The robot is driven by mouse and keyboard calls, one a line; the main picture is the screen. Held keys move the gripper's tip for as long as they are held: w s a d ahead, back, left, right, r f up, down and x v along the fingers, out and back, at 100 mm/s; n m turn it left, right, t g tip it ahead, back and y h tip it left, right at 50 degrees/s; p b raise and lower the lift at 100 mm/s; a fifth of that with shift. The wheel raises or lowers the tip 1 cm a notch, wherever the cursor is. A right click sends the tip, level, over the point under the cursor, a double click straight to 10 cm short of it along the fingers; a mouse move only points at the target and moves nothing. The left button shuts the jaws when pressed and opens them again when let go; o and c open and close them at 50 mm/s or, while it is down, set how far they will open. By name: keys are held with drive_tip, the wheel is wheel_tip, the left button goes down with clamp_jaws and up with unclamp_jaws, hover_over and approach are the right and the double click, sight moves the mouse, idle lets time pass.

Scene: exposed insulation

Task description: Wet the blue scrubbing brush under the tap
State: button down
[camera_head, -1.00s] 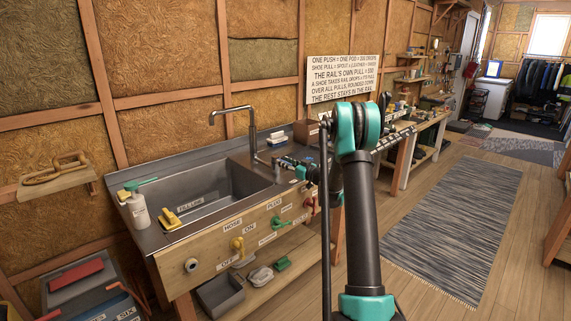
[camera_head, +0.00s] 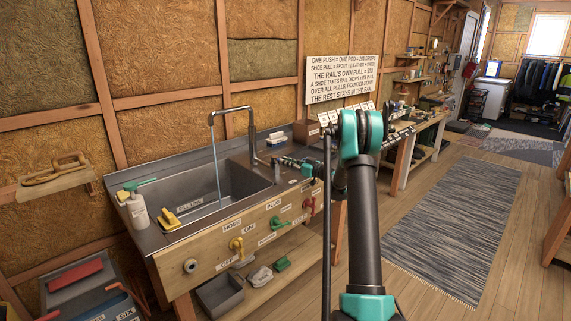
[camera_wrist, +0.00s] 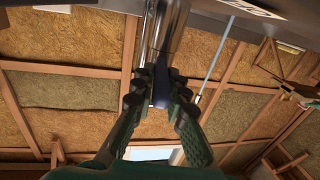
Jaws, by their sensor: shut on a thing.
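The tap (camera_head: 236,110) stands at the back right of the steel sink (camera_head: 243,180), and a thin stream of water falls from its spout into the basin. The stream also shows in the wrist view (camera_wrist: 216,65). My gripper (camera_head: 283,162) is low beside the tap's base. In the wrist view my gripper (camera_wrist: 161,98) is shut on a dark blue piece (camera_wrist: 161,92), which looks like the tap's handle, in line with a shiny metal cylinder (camera_wrist: 168,30). A small blue and white item (camera_head: 276,139) on the back ledge may be the blue scrubbing brush; it is too small to tell.
A white bottle (camera_head: 138,210), a green-handled tool (camera_head: 140,183) and a yellow item (camera_head: 169,219) sit at the sink's left. A wooden front panel (camera_head: 240,238) carries coloured handles. A brown box (camera_head: 306,132) stands right of the tap.

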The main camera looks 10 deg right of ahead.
drive_tip(key=shift+w, duration=0.1)
idle(0.3)
drive_tip(key=c, duration=1.5)
unclamp_jaws()
drive_tip(key=shift+d, duration=0.1)
drive_tip(key=shift+c, duration=0.2)
drive_tip(key=v, duration=1.2)
drive_tip(key=shift+w+d, duration=0.15)
